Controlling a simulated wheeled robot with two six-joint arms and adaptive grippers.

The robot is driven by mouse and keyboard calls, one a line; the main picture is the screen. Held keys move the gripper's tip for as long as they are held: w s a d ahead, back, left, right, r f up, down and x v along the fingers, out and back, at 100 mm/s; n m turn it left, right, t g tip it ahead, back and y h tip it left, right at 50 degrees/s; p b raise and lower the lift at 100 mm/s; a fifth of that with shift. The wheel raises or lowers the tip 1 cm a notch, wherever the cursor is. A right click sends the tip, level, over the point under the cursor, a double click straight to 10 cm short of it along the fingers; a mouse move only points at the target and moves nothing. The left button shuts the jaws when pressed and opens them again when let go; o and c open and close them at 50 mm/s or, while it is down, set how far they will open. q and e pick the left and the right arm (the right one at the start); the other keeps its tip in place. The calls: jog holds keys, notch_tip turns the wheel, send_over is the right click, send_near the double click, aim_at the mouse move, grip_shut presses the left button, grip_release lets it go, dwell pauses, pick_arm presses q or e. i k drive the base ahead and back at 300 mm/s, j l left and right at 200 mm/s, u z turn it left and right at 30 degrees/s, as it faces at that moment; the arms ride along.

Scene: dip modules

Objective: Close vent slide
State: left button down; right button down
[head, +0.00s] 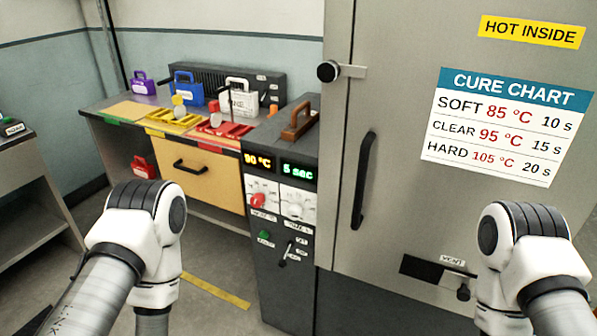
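The vent (421,268) is a dark slot low on the big grey oven door in the head view, with a small VENT label just above its right part. A slide with a small dark knob (463,292) sits at the right end of the slot. The left part of the slot shows black and looks uncovered. My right arm's white joint stands just right of the knob in the picture. My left arm comes in at the lower left, away from the vent. Neither gripper shows in the frame.
The oven door (394,206) has a black vertical handle (362,180) and a latch (340,71). A control column (283,225) stands left of it, with displays reading 90 °C and 5 sec. A workbench (197,166) with coloured trays and tagged modules is further left.

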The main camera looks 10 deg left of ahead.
aim_at(464, 285)
jog(key=z, duration=1)
